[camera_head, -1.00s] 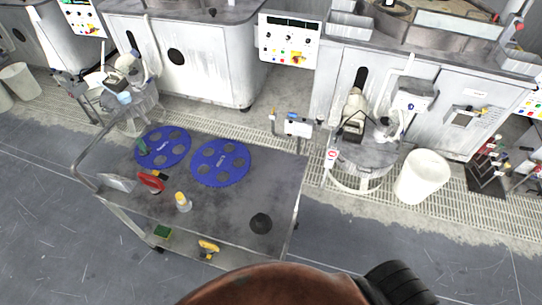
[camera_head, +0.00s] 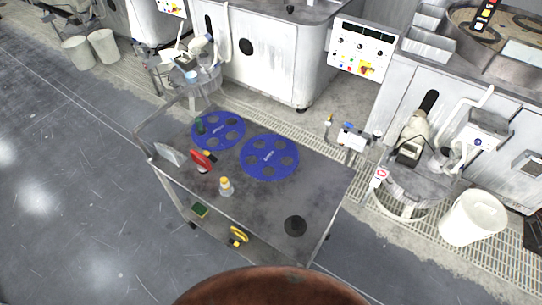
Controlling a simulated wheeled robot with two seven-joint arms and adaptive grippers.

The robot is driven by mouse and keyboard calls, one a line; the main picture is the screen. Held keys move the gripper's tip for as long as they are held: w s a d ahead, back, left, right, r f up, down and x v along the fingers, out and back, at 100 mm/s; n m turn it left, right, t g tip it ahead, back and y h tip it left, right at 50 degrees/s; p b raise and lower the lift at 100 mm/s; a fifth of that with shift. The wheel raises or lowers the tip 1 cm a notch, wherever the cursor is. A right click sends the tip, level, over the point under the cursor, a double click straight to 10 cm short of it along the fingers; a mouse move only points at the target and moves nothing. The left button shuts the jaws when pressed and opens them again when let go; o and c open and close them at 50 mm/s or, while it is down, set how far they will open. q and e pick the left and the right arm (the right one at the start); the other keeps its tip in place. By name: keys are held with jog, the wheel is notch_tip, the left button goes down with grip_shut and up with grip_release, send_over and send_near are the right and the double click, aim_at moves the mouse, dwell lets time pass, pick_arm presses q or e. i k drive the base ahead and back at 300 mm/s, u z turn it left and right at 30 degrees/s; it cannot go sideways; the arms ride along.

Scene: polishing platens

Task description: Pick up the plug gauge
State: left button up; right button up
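No thing in view can be clearly identified as the plug gauge. A small dark green upright piece (camera_head: 200,126) stands at the left edge of the left blue disc (camera_head: 232,143); it is too small to tell what it is. A red round piece with a dark end (camera_head: 201,160) stands on the grey cart top (camera_head: 262,205). A bottle with a yellow cap (camera_head: 226,187) stands to its right. A black round piece (camera_head: 295,226) lies near the cart's right end. Neither of my grippers is in view.
A second blue disc (camera_head: 269,157) lies on the cart. The lower shelf holds a green-and-yellow block (camera_head: 200,210) and a yellow piece (camera_head: 238,235). White machines stand behind, with a round stand (camera_head: 408,192) and white bin (camera_head: 472,218) at right.

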aim_at(200, 130)
jog(key=u, duration=0.2)
jog(key=k, duration=0.35)
jog(key=u, duration=1.1)
jog(key=k, duration=1)
jog(key=u, duration=0.95)
jog(key=i, duration=3.3)
jog(key=z, duration=1.4)
jog(key=i, duration=1.05)
jog(key=z, duration=1)
